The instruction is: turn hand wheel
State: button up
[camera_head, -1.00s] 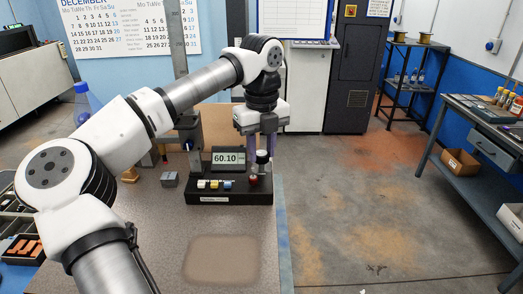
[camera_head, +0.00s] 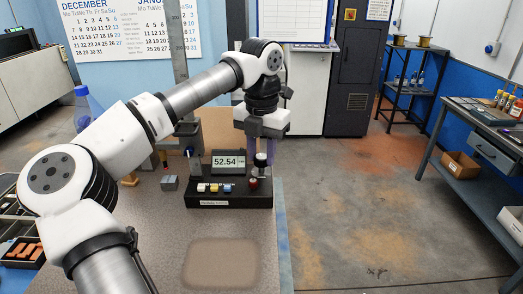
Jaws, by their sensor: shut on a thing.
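A black bench instrument (camera_head: 230,200) stands at the right side of the speckled bench. Its display (camera_head: 228,162) reads 52.54. At its right end is a black-topped upright knob (camera_head: 261,160), which I take to be the hand wheel or its grip, with a red button (camera_head: 253,183) in front of it. My gripper (camera_head: 261,152) points straight down over this end. Its purple fingers are shut about the black-topped part. The wheel's full shape and the exact contact are small and partly hidden by the fingers.
A brown mat (camera_head: 222,264) lies on the clear front of the bench (camera_head: 150,250).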

aim_at(262, 156)
jog(key=m, duration=0.4)
jog(key=shift+r+m, duration=0.1)
jog(key=shift+m, duration=0.2)
jog(key=m+p, duration=0.1)
jog(key=m, duration=0.3)
jog(key=shift+m, duration=0.3)
jog(key=m, duration=0.4)
jog(key=shift+m+p, duration=0.35)
jog(key=shift+m, duration=1.75)
jog(key=o, duration=1)
notch_tip(262, 156, up, 14)
jog(key=shift+f+b, duration=0.15)
jog(key=shift+b, duration=0.65)
